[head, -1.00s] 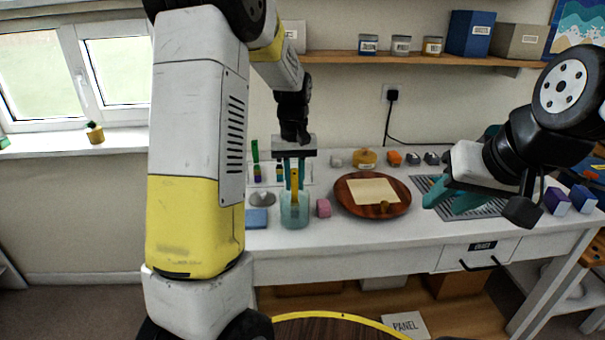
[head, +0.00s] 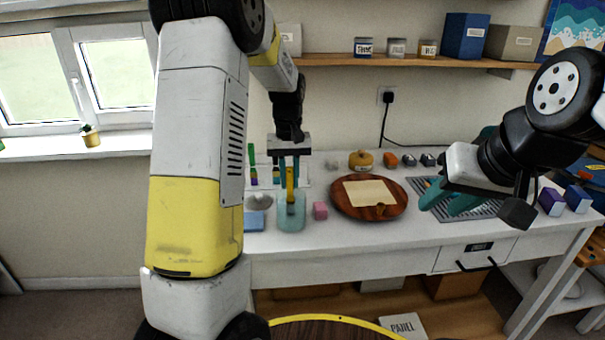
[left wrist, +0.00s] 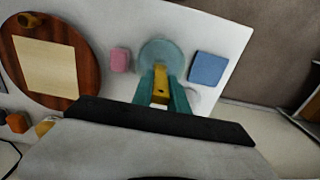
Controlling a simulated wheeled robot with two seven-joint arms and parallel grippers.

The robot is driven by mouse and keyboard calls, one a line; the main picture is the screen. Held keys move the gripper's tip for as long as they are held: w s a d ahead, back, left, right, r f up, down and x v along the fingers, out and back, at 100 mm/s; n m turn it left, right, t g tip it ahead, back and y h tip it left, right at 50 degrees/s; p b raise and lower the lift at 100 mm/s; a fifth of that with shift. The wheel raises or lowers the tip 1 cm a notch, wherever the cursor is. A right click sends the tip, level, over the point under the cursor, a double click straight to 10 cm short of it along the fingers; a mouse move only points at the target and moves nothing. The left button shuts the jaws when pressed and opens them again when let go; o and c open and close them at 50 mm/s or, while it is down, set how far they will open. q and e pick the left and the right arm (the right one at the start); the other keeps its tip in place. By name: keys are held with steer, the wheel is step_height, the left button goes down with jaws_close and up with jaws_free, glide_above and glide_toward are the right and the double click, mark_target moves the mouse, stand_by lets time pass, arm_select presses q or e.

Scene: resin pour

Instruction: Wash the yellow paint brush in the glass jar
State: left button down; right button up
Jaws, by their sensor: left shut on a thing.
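The yellow paint brush (head: 290,187) is held upright in my left gripper (head: 289,166), whose teal fingers are shut on it. The glass jar (head: 291,218) stands on the white table, and the brush's lower end is at or in its mouth; the exact depth is hard to tell. In the left wrist view the brush (left wrist: 160,84) points down over the jar (left wrist: 160,53) between the fingers. My right gripper (head: 437,196) hangs over the grey rack at the right, its teal fingers apart from the jar; the gap between them is unclear.
A pink block (head: 320,211) stands close right of the jar, and a blue block (head: 254,221) lies to its left. A round wooden board (head: 342,205) with a paper sheet is further right. Several small jars stand behind it.

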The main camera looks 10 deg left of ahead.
arm_select(q)
steer(key=shift+s+d+f, duration=0.1)
steer(key=shift+s+d, duration=0.1)
steer(key=shift+s, duration=0.45)
steer(key=shift+s+d, duration=0.2)
steer(key=shift+s, duration=0.4)
steer(key=shift+w+a, duration=0.15)
steer(key=shift+w, duration=0.6)
steer(key=shift+w+a, duration=0.15)
steer(key=shift+w, duration=0.55)
steer(key=shift+s+d, duration=0.15)
steer(key=shift+s, duration=0.6)
steer(key=shift+s+d, duration=0.15)
steer(key=shift+s, duration=0.55)
steer(key=shift+w+a, duration=0.15)
steer(key=shift+w, duration=0.6)
steer(key=shift+w+a, duration=0.15)
steer(key=shift+w, duration=0.55)
step_height(320, 180, up, 9)
steer(key=s, duration=0.1)
steer(key=shift+s+f, duration=0.15)
steer(key=shift+s, duration=0.15)
steer(key=shift+d, duration=0.1)
